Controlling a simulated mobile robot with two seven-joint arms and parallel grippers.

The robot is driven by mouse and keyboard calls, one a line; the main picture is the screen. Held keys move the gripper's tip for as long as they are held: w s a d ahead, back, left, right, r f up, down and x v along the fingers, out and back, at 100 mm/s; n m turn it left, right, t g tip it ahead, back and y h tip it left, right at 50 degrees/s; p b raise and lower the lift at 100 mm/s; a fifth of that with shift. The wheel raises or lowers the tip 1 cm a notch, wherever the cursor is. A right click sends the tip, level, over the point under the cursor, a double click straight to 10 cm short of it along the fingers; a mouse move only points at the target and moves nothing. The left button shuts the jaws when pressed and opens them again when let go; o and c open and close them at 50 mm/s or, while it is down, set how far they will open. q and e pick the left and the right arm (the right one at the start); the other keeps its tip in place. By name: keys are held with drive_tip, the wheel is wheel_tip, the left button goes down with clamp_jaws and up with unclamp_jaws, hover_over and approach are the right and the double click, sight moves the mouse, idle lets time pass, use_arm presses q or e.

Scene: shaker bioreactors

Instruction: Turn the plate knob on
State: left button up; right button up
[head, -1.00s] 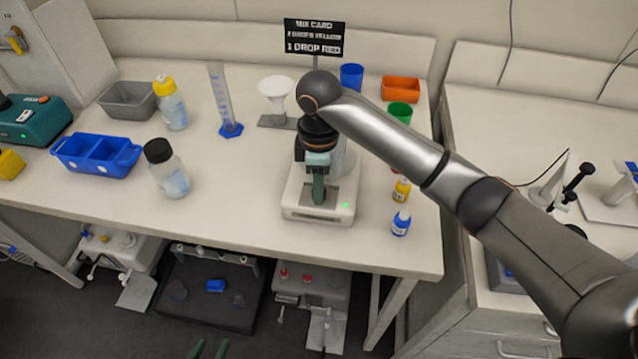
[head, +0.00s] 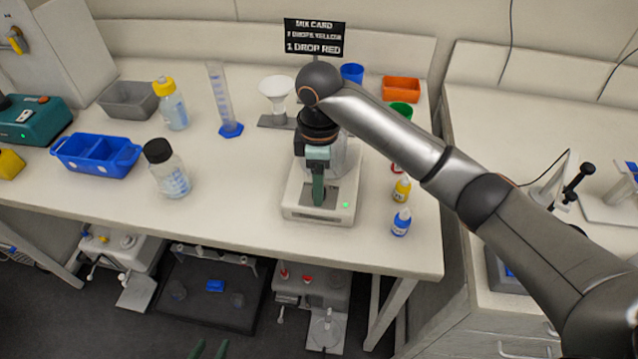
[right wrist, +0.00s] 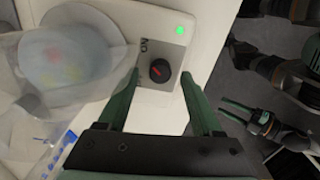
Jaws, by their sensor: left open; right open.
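The white hot plate (head: 300,210) stands near the front edge of the bench, with a small green light at its front right corner. Its dark round knob (right wrist: 160,70), with a red pointer line, shows on a grey panel in the right wrist view. My right gripper (right wrist: 162,88) is open, with one finger on each side of the knob and visible gaps to it. In the head view my right gripper (head: 318,196) points down over the plate's front and hides the knob. My left gripper (head: 208,350) is open and low at the bottom edge, well away from the plate.
A clear vessel with coloured contents (right wrist: 62,62) sits close beside the knob panel. Yellow (head: 402,189) and blue (head: 401,223) dropper bottles stand right of the plate. A black-capped bottle (head: 170,176) is to the left. The bench front between bottle and plate is clear.

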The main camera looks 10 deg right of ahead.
wheel_tip(320, 180, up, 11)
drive_tip(key=shift+r, duration=0.15)
idle(0.4)
